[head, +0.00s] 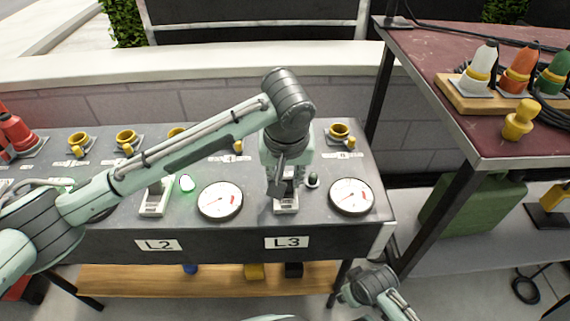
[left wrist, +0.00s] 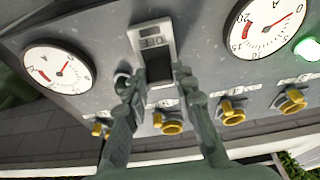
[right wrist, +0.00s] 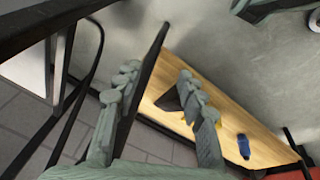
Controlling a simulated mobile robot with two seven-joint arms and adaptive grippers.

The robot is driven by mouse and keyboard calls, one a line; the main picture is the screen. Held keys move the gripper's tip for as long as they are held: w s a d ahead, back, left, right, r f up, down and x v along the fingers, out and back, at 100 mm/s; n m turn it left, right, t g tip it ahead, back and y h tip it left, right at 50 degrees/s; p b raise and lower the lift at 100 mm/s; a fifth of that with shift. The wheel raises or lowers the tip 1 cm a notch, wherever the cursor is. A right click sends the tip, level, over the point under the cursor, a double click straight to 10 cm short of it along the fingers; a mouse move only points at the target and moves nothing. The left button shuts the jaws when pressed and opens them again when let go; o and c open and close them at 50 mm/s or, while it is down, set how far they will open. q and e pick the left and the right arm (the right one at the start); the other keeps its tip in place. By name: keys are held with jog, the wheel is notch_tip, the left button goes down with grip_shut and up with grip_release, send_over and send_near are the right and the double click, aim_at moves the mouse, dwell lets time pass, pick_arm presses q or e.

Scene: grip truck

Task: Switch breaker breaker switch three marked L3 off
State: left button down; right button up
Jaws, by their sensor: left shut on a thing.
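The L3 breaker switch (head: 286,203) sits above the L3 label (head: 287,243) on the sloped grey panel. My left gripper (head: 281,186) is over it from above, its fingers at the switch's lever area. The left wrist view shows the switch's pale housing (left wrist: 151,38) between the two fingers (left wrist: 159,84). My left gripper is shut on the switch lever, which is mostly hidden. The lamp beside L3 (head: 312,180) looks dark. My right gripper (right wrist: 160,80) is open and empty, low beside the panel table.
The L2 switch (head: 156,200) with a lit greenish lamp (head: 187,183) is to the left. Round gauges (head: 220,201) (head: 351,196) flank L3. Yellow sockets (head: 340,133) line the panel's back. A red-topped table (head: 420,75) with coloured plugs stands at right.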

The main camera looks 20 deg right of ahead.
aim_at(285, 203)
pick_arm(q)
jog(key=shift+s+a+t+h+p, duration=0.15)
jog(key=shift+s+t+h+p, duration=0.15)
jog(key=shift+s+t, duration=0.45)
jog(key=shift+f+t, duration=0.1)
jog(key=shift+t, duration=0.55)
jog(key=shift+s+a+f+t, duration=0.1)
jog(key=shift+s+f+t, duration=0.1)
jog(key=shift+t, duration=0.2)
jog(key=shift+s+a+f+t+h+b, duration=0.1)
jog(key=shift+s+t+h+b, duration=0.2)
jog(key=shift+t, duration=0.2)
jog(key=shift+s+f+t+h+b, duration=0.1)
jog(key=shift+t+h+b, duration=0.1)
jog(key=shift+t+b, duration=0.25)
jog(key=shift+s+a+t+h+b, duration=0.15)
jog(key=shift+t+b, duration=0.1)
jog(key=shift+t, duration=0.35)
jog(key=shift+s+t+h+b, duration=0.1)
jog(key=shift+t+h+b, duration=0.1)
jog(key=shift+t, duration=0.35)
pick_arm(e)
jog(key=shift+w+r, duration=0.1)
jog(key=shift+r, duration=1.1)
pick_arm(q)
jog(key=c, duration=1.2)
grip_release()
jog(key=shift+w, duration=0.1)
